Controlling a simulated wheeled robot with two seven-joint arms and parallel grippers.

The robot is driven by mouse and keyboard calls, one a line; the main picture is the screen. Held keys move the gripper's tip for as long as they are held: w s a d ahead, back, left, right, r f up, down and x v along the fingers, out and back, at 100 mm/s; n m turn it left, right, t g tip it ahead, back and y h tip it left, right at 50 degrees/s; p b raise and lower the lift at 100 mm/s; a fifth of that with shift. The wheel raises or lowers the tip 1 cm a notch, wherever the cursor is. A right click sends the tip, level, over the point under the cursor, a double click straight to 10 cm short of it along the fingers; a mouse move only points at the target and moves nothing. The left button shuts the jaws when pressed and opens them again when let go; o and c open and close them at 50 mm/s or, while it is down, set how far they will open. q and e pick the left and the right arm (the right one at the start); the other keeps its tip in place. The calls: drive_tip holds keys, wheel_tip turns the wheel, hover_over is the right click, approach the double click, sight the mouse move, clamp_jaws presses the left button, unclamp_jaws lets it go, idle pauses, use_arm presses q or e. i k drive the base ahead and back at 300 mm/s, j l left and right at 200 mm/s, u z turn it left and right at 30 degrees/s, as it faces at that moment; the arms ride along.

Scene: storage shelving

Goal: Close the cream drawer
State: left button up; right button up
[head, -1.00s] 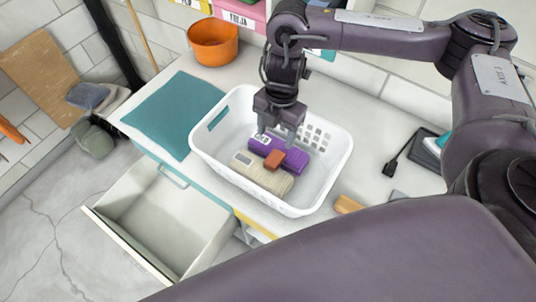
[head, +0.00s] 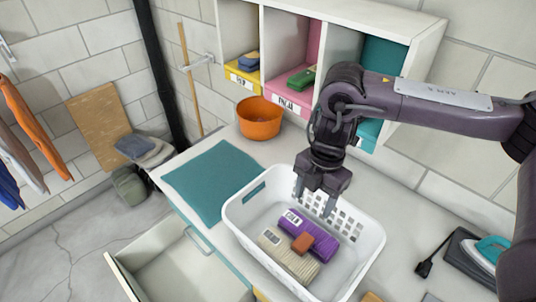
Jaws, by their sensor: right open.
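The cream drawer (head: 180,270) stands pulled out at the lower left, below the counter; its inside looks empty in the part that shows. Its lower part is cut off by the picture edge. My right gripper (head: 318,202) is open and empty above the white basket (head: 368,258), pointing down, to the right of the drawer and higher than it. My left gripper is not in view.
The basket holds a purple folded cloth (head: 318,240), a cream folded cloth (head: 287,258) and a small orange-brown block (head: 303,243). A teal mat (head: 210,180) and an orange pot (head: 259,118) lie on the counter. Cubbies (head: 290,45) stand behind. An iron (head: 490,250) is at right.

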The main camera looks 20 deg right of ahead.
sight(163, 264)
drive_tip(key=k+j, duration=0.65)
drive_tip(key=k, duration=0.25)
